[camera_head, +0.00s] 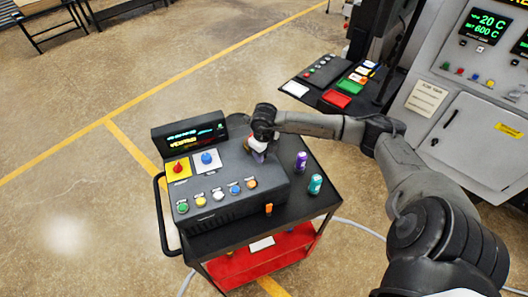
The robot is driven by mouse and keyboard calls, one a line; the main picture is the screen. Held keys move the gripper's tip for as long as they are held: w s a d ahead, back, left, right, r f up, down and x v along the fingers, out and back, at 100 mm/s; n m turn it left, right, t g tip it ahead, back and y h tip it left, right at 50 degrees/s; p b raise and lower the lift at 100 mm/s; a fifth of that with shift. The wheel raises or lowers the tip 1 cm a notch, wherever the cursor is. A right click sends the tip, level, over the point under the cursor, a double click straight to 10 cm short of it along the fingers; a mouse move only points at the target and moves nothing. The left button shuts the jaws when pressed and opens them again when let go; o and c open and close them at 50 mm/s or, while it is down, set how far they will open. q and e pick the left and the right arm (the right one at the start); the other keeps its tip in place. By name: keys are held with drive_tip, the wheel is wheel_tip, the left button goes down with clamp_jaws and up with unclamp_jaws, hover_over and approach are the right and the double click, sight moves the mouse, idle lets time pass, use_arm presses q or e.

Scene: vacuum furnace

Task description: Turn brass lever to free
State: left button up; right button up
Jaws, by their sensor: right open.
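My right gripper (259,154) reaches in from the right and is over the back right part of the dark control console (228,204), which stands on a cart. The gripper is open and its fingers point down at the console top. I cannot make out a brass lever; the gripper and wrist cover that part of the console. A red knob on a yellow plate (178,168) and a blue knob on a white plate (206,159) are to the left of the gripper. My left gripper is not in view.
Several coloured buttons line the console front. A purple can (301,162) and a teal can (315,184) stand on the cart to the right of the console. A small orange object (269,209) is at the front. A furnace cabinet (462,138) stands at right.

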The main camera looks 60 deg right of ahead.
drive_tip(key=shift+c, duration=0.2)
clamp_jaws()
idle(0.3)
drive_tip(key=shift+s+d+f+n+b, duration=0.15)
drive_tip(key=shift+d+n+b, duration=0.2)
drive_tip(key=shift+n+b, duration=0.4)
drive_tip(key=d+n+b, duration=0.1)
drive_tip(key=n+b, duration=0.1)
drive_tip(key=d+n+b, duration=0.1)
drive_tip(key=b, duration=0.1)
drive_tip(key=d+n+b, duration=0.1)
drive_tip(key=n+b, duration=0.1)
drive_tip(key=b, duration=0.1)
drive_tip(key=shift+s+d+n, duration=0.25)
drive_tip(key=shift+d+n, duration=0.1)
drive_tip(key=shift+d, duration=0.05)
drive_tip(key=shift+w+d+n+b, duration=0.15)
drive_tip(key=shift+d+n+b, duration=0.55)
drive_tip(key=shift+n+b, duration=0.3)
drive_tip(key=shift+w+d+r+n+b, duration=0.15)
drive_tip(key=shift+d+n+b, duration=0.15)
drive_tip(key=shift+n, duration=0.4)
drive_tip(key=shift+w+d+r+n+b, duration=0.15)
drive_tip(key=shift+d+n, duration=0.25)
drive_tip(key=shift+n, duration=0.3)
drive_tip(key=shift+f, duration=0.1)
